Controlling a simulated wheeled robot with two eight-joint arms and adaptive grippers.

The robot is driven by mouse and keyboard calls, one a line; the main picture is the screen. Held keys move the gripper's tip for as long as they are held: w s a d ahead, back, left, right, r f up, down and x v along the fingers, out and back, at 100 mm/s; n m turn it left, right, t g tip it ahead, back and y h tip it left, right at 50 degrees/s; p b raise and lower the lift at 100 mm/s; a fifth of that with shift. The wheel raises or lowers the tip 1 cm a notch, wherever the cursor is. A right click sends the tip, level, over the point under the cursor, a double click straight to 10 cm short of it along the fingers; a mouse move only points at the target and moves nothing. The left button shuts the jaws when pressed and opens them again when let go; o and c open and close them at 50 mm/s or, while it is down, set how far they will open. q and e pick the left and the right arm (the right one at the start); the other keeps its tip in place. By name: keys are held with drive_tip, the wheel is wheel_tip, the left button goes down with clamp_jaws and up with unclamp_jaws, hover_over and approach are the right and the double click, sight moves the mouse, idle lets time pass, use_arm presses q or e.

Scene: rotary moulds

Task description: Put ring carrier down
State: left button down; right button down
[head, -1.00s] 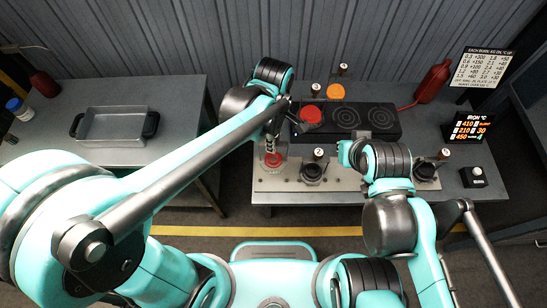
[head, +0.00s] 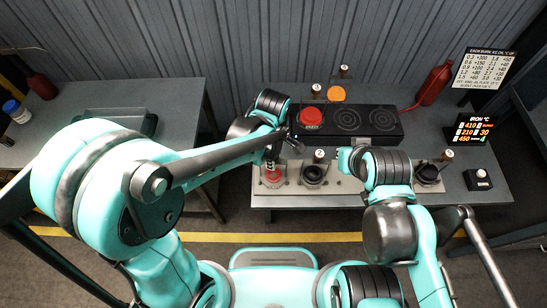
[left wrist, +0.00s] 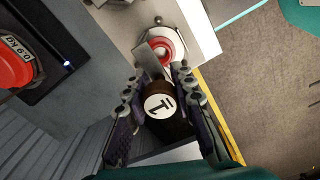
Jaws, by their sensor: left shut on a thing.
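In the left wrist view my left gripper (left wrist: 157,92) is shut on the dark brown handle of the ring carrier (left wrist: 165,108), whose white top is marked 1. A metal strip runs from the handle towards a round seat with a red ring-shaped area (left wrist: 167,45). In the head view my left gripper (head: 272,150) is over the leftmost station (head: 272,177), which has a red centre. I cannot tell whether the carrier touches the station. My right gripper (head: 345,158) is by the middle station; its fingers do not show clearly.
A knob marked 2 (head: 319,155) stands at the middle station (head: 313,175), and a knob marked 3 (head: 447,155) at the right one. Behind is a black hotplate (head: 385,118) with a red disc (head: 311,116). A red bottle (head: 433,85) stands back right.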

use_arm(q)
drive_tip(key=c, duration=1.3)
unclamp_jaws()
drive_tip(key=shift+r, duration=0.2)
wheel_tip(320, 180, up, 12)
drive_tip(key=p, duration=0.3)
drive_tip(key=shift+f, duration=0.1)
drive_tip(key=s+a+r+m+t, duration=0.1)
drive_tip(key=a+m+t, duration=0.1)
drive_tip(key=a+m, duration=0.2)
drive_tip(key=s+a+r+m+t, duration=0.1)
drive_tip(key=s+a+m+t, duration=0.1)
drive_tip(key=a+m, duration=0.3)
drive_tip(key=s+a+r+m+t, duration=0.1)
drive_tip(key=s+a+m+t, duration=0.1)
drive_tip(key=a+m, duration=0.3)
drive_tip(key=shift+s+a+r+t, duration=0.1)
drive_tip(key=shift+a+t, duration=0.2)
drive_tip(key=shift+a, duration=0.7)
drive_tip(key=shift+a+r+t, duration=0.1)
drive_tip(key=shift+a+t, duration=0.2)
drive_tip(key=shift+a, duration=0.65)
